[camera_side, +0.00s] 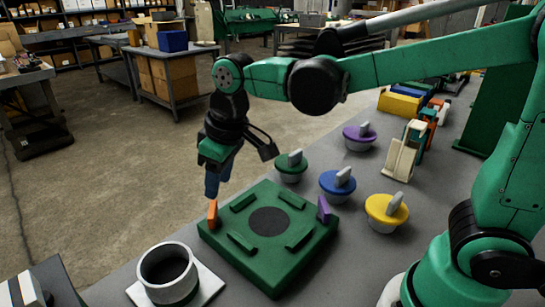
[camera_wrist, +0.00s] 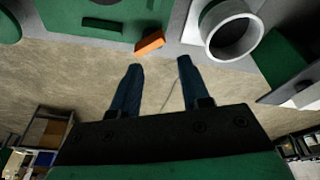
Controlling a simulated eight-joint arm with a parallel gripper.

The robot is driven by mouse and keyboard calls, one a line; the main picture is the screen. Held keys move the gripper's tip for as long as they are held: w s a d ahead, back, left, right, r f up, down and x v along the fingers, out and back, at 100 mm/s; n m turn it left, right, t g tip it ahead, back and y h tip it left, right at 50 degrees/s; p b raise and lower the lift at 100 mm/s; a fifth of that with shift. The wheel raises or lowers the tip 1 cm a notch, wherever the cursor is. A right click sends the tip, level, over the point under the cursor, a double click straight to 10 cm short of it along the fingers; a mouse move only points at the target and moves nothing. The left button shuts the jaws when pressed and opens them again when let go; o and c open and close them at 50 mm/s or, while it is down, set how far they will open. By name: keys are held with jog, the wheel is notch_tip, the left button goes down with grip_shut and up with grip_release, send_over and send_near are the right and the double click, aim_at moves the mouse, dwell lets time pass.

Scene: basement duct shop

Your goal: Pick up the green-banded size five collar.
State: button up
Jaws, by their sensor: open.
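The green-topped piece (camera_side: 291,167), a green disc with a grey upright tab on a pale round base, stands on the bench behind the green square fixture. I take it as the green-banded collar; no size mark is legible. A green disc, apparently the same piece, is cut off at the upper left of the wrist view (camera_wrist: 9,27). My gripper (camera_side: 211,194) points down at the fixture's left corner, left of and nearer than the green piece. In the wrist view its two blue fingers (camera_wrist: 157,68) are apart with nothing between them.
The green fixture (camera_side: 240,257) carries an orange block (camera_side: 212,214) just by my fingertips and a purple block (camera_side: 324,209). Blue (camera_side: 336,182), yellow (camera_side: 386,209) and purple (camera_side: 358,134) tabbed pieces stand around. A white open ring (camera_side: 167,257) is at the front left.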

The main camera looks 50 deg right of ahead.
aim_at(175, 244)
jog(key=w+a+f+n+g, duration=0.1)
jog(key=a, duration=0.1)
jog(key=w+a+f+n+g, duration=0.1)
jog(key=a+f, duration=0.1)
jog(key=a, duration=0.1)
jog(key=w+a+f+n, duration=0.1)
jog(key=a, duration=0.2)
jog(key=shift+a+f+g+h, duration=0.1)
jog(key=shift+f+g+h, duration=0.3)
jog(key=shift+a+f, duration=0.15)
jog(key=shift+f, duration=2.75)
grip_shut()
